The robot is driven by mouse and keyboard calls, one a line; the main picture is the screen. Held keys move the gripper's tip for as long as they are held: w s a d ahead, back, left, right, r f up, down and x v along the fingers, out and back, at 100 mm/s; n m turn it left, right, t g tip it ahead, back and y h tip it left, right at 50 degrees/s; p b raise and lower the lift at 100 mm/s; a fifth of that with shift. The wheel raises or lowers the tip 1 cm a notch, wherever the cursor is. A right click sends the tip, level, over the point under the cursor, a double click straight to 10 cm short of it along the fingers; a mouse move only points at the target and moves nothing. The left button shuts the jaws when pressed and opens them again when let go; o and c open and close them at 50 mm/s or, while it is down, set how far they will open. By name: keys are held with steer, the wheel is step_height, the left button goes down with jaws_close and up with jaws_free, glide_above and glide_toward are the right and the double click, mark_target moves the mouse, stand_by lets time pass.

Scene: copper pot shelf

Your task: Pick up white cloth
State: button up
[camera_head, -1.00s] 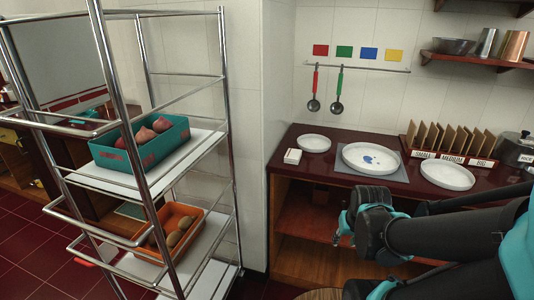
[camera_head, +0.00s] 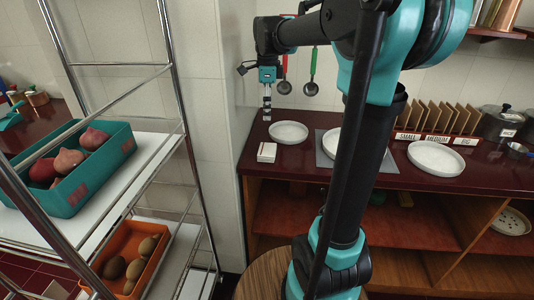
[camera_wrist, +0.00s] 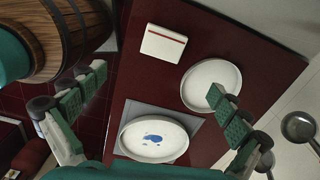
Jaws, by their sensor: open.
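The white cloth (camera_head: 267,152) lies folded in a small, flat block on the dark red counter, near its left front edge. In the wrist view the cloth (camera_wrist: 163,45) shows a thin red stripe along one side and lies beyond the fingertips. My gripper (camera_head: 266,112) hangs pointing down above the back left of the counter, higher than the cloth and apart from it. In the wrist view my gripper (camera_wrist: 160,84) has its fingers spread wide with nothing between them.
A white plate (camera_head: 289,132) lies right behind the cloth. A blue-marked plate (camera_wrist: 153,138) rests on a grey mat (camera_wrist: 195,121). Ladles (camera_head: 311,87) hang on the wall behind. A metal rack (camera_head: 176,95) stands left. A wooden barrel (camera_wrist: 62,40) stands before the counter.

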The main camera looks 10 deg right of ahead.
steer(key=w+r+m, duration=0.1)
glide_above(267, 149)
steer(key=f, duration=1.1)
steer(key=shift+a+f, duration=0.2)
steer(key=shift+f, duration=0.05)
steer(key=shift+d+f, duration=0.2)
steer(key=shift+f, duration=2.6)
steer(key=c, duration=1.1)
